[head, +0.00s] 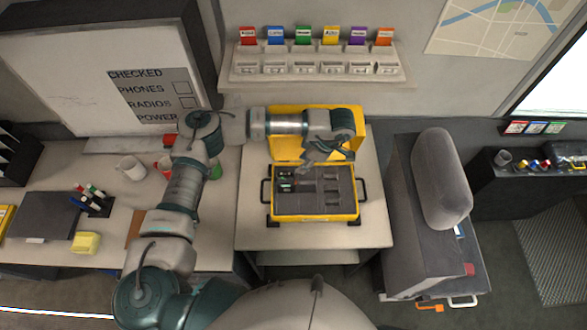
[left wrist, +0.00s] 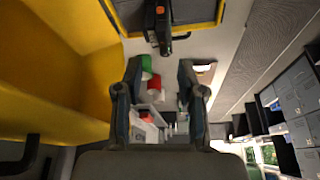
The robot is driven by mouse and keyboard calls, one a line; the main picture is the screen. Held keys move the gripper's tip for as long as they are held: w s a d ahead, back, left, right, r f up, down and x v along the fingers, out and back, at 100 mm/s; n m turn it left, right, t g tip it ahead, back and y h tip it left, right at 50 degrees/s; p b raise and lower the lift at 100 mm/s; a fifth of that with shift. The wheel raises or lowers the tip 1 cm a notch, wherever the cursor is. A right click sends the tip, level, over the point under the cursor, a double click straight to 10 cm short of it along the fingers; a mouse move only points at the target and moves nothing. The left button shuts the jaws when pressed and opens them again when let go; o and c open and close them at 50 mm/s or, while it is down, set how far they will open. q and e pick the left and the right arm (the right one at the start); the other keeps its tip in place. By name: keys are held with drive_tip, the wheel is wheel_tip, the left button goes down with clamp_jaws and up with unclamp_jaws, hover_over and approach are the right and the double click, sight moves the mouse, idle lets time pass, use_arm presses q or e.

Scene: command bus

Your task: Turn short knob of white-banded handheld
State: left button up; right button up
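The open yellow case (head: 316,218) stands on the middle table, with its lid raised at the back and a grey insert inside. Small dark items (head: 287,186) sit in the insert's left part. They are too small to tell which is the white-banded handheld, and no short knob can be made out. My left gripper (head: 308,163) is over the back of the insert, in front of the lid. In the left wrist view its two fingers (left wrist: 160,72) are apart with nothing held. A black piece with an orange spot (left wrist: 160,25) shows beyond them by the case edge. My right gripper is not in view.
The yellow lid (left wrist: 60,75) is close beside the left gripper in the wrist view. A white mug (head: 131,168) and a pen holder (head: 97,206) stand on the left desk. A grey seat (head: 442,180) stands right of the table. The table's front strip (head: 310,238) is clear.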

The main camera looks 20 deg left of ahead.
sight(292, 174)
use_arm(q)
drive_tip(key=p+x, duration=0.1)
drive_tip(key=x, duration=0.7)
drive_tip(key=shift+s+r, duration=0.1)
drive_tip(key=shift+s, duration=0.05)
drive_tip(key=shift+a, duration=0.4)
drive_tip(key=shift+d, duration=0.4)
drive_tip(key=c, duration=0.6)
drive_tip(key=shift+d, duration=0.2)
clamp_jaws()
drive_tip(key=shift+d, duration=0.2)
drive_tip(key=shift+a+f+n+g+b, duration=0.1)
drive_tip(key=shift+f+n+g+b, duration=0.1)
drive_tip(key=shift+n+b, duration=0.35)
drive_tip(key=shift+a+f+n+g+b, duration=0.1)
drive_tip(key=shift+a+n+g+b, duration=0.1)
drive_tip(key=shift+n+b, duration=0.35)
drive_tip(key=shift+w+a+n+b, duration=0.15)
drive_tip(key=shift+w+n+b, duration=0.05)
drive_tip(key=shift+n+b, duration=0.25)
drive_tip(key=shift+a+r+n+g+h, duration=0.1)
drive_tip(key=shift+n+g+h, duration=0.25)
drive_tip(key=shift+n, duration=0.2)
drive_tip(key=shift+r, duration=0.15)
drive_tip(key=o, duration=0.6)
unclamp_jaws()
drive_tip(key=shift+d, duration=0.2)
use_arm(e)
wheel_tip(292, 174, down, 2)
